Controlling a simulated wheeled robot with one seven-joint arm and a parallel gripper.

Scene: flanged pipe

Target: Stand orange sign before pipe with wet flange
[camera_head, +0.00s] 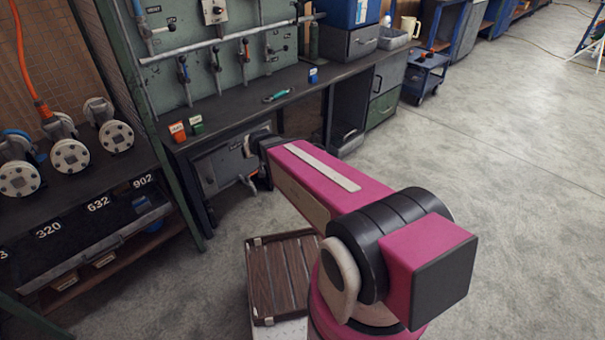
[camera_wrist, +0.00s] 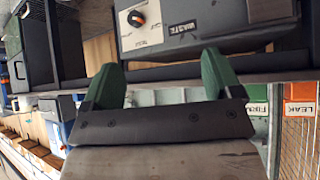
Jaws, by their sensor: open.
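A small orange sign (camera_head: 178,131) stands at the near left end of the dark workbench, beside a small green sign (camera_head: 197,124). In the wrist view the orange sign (camera_wrist: 301,108) reads LEAK, at the right edge, with the green sign (camera_wrist: 258,107) left of it. Three pale flanges, the left (camera_head: 19,178), middle (camera_head: 69,157) and right (camera_head: 116,136), face out on the left shelf; which is wet I cannot tell. My gripper (camera_wrist: 168,62) is open and empty, its green fingers apart before a grey box; my arm mostly hides it in the head view.
A green post (camera_head: 150,120) separates the flange shelf from the workbench (camera_head: 245,110). A teal-handled tool (camera_head: 278,96) lies on the bench.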

